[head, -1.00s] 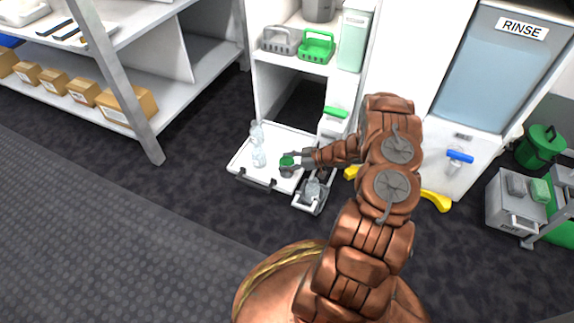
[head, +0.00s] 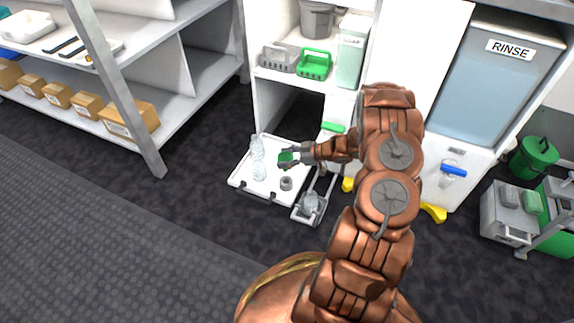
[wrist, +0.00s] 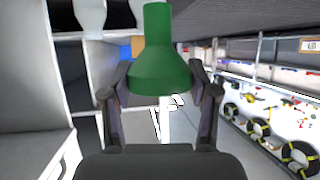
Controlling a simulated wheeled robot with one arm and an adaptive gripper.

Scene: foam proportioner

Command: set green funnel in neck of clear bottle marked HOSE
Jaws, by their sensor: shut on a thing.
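My gripper (head: 291,157) is shut on the green funnel (head: 285,159) and holds it above the right part of the white tray (head: 297,203). In the wrist view the green funnel (wrist: 158,60) sits between the two fingers, its narrow end up in the picture. Two clear bottles stand on the tray to the left of the funnel, a rear one (head: 257,146) and a front one (head: 259,172). Bottle shapes (wrist: 90,14) also show at the top left of the wrist view. No HOSE mark is readable, so I cannot tell which bottle bears it. The funnel is apart from both bottles.
A small grey ring-shaped holder (head: 286,183) stands on the tray below the funnel. A grey cradle with a clear container (head: 310,202) is right of the tray. The white cabinet (head: 284,92) rises behind. Dark floor (head: 190,215) is free to the left.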

